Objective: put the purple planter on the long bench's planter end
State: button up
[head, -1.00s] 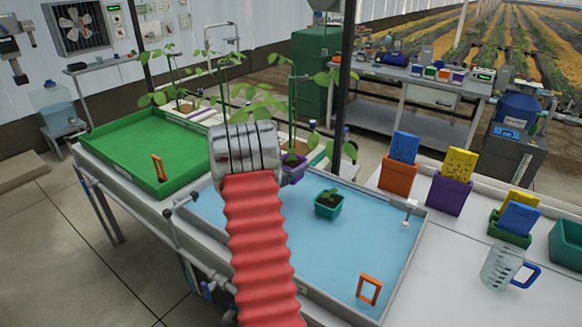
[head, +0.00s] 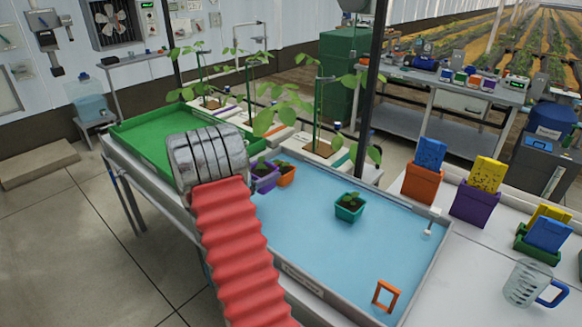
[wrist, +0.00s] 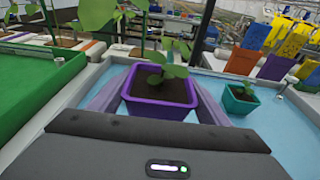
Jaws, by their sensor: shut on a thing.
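The purple planter (head: 265,183) holds a small seedling and shows just right of my metal wrist in the head view. In the wrist view the purple planter (wrist: 160,108) sits upright between the two jaws of my gripper (wrist: 158,103), which is shut on it. It appears over the back left of the blue tray (head: 310,240); I cannot tell whether its base touches. The long bench (head: 125,181) carries the green tray at its left and the blue tray. My wrist hides part of both trays in the head view; which end is the planter end is not clear.
A teal planter (head: 349,212) stands in the blue tray, and an orange planter (head: 286,176) is close beside the purple one. An orange frame (head: 385,296) stands near the tray's front. Tall plants line the back. The green tray (head: 150,140) looks clear where visible.

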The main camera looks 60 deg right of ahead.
jog(key=w+a+f+n+t, duration=0.15)
jog(key=w+a, duration=0.25)
jog(key=a, duration=0.5)
jog(key=w+a+f+n+t, duration=0.1)
jog(key=w+a+f, duration=0.15)
jog(key=a, duration=0.75)
jog(key=w+a+f+n+t, duration=0.15)
jog(key=w+a, duration=0.25)
jog(key=a, duration=0.5)
jog(key=s+a+f+n+t+y, duration=0.1)
jog(key=a+f+n+t, duration=0.1)
jog(key=a, duration=1.1)
jog(key=s+a+f+n+t+y, duration=0.2)
jog(key=a+t, duration=0.4)
jog(key=a, duration=0.7)
notch_tip(320, 180, down, 3)
jog(key=shift+a+r+n, duration=0.15)
jog(key=shift+a+n, duration=0.25)
jog(key=shift+n, duration=0.2)
